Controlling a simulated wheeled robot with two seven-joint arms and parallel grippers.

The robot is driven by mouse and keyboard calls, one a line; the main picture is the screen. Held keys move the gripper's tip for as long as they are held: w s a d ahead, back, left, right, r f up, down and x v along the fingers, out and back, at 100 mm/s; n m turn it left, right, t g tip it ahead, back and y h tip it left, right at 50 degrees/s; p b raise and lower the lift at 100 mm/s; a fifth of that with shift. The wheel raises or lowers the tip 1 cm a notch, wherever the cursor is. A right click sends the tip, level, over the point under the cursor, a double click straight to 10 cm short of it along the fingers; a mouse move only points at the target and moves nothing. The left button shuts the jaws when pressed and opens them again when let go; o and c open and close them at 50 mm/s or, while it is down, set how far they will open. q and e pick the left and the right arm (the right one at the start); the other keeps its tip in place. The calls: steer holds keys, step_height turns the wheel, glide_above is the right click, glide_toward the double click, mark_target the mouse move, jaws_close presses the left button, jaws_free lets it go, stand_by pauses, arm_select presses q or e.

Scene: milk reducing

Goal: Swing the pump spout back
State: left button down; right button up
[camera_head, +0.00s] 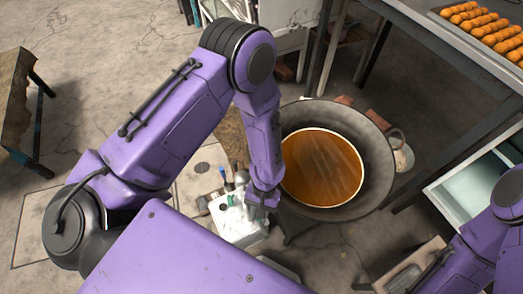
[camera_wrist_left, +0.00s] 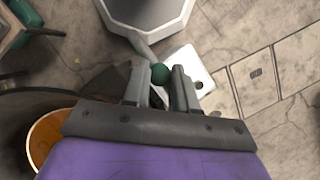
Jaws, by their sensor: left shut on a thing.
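My left gripper (camera_head: 262,202) is low beside the left rim of a wide dark pan (camera_head: 380,165) of orange-brown liquid (camera_head: 322,168). In the left wrist view its two fingers (camera_wrist_left: 161,86) close around a round green knob (camera_wrist_left: 160,73). A grey pipe-like piece (camera_wrist_left: 143,46) runs from near the knob up to a grey, many-sided basin (camera_wrist_left: 150,12). I cannot tell clearly which piece is the pump spout. A white unit (camera_head: 240,222) stands just below-left of the gripper. My right gripper is out of view.
The pan's right side has a ring handle (camera_head: 396,138). A metal table (camera_head: 440,50) with a tray of orange-brown pieces (camera_head: 485,28) stands at upper right. Cracked concrete floor (camera_head: 110,30) is open at upper left, with a worn table (camera_head: 15,95) at the left edge.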

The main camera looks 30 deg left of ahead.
arm_select(q)
steer(key=shift+s, duration=0.1)
stand_by(0.3)
steer(key=c, duration=0.9)
jaws_free()
steer(key=shift+a, duration=0.1)
steer(key=b+v, duration=0.1)
steer(key=v, duration=0.9)
steer(key=shift+r, duration=0.2)
